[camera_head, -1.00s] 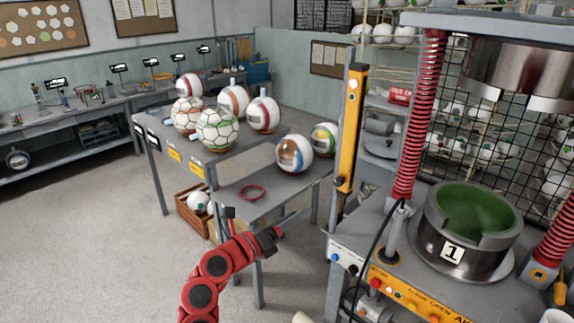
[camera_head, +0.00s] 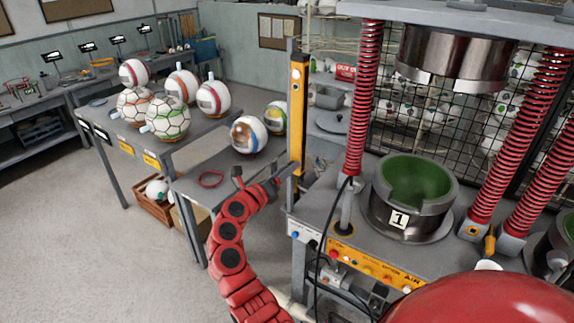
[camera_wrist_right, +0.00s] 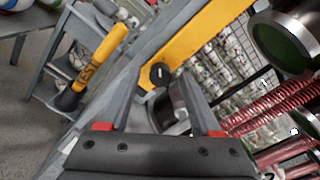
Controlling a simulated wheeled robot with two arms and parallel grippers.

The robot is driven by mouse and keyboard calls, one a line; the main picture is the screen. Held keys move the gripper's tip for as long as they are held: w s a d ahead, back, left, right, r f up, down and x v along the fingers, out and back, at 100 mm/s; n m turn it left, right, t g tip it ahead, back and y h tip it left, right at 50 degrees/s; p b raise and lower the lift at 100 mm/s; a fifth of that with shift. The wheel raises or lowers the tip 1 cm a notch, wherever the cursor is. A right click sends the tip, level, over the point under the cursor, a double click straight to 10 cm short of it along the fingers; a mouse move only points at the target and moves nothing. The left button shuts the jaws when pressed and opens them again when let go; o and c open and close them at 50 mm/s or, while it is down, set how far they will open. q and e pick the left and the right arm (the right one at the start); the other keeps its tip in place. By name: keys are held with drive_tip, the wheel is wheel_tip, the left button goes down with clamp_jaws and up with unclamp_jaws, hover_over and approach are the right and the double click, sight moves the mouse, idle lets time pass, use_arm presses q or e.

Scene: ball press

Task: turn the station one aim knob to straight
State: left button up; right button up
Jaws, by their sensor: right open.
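A round black knob (camera_wrist_right: 160,73) with a short pale, slightly slanted mark sits at the end of a yellow post in the right wrist view. I cannot read a label naming it as the aim knob. The yellow post (camera_head: 298,120) stands left of the press marked 1 (camera_head: 399,219) in the head view; the knob cannot be made out there. My right gripper (camera_head: 262,183) is beside the post's lower part. In the wrist view its fingers (camera_wrist_right: 158,95) are apart and empty, with the knob just beyond the gap. My left gripper is not in view.
A grey side table (camera_head: 205,194) holds balls and a red ring (camera_head: 210,179) left of the post. A control panel (camera_head: 375,264) with coloured buttons and a black cable (camera_head: 322,235) lies right of my right arm. A wooden crate (camera_head: 150,207) stands on the floor.

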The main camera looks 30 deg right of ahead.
drive_tip(key=shift+w+d, duration=0.1)
drive_tip(key=shift+d, duration=0.25)
clamp_jaws()
drive_tip(key=shift+m+b, duration=4.8)
drive_tip(key=shift+b, duration=6.55)
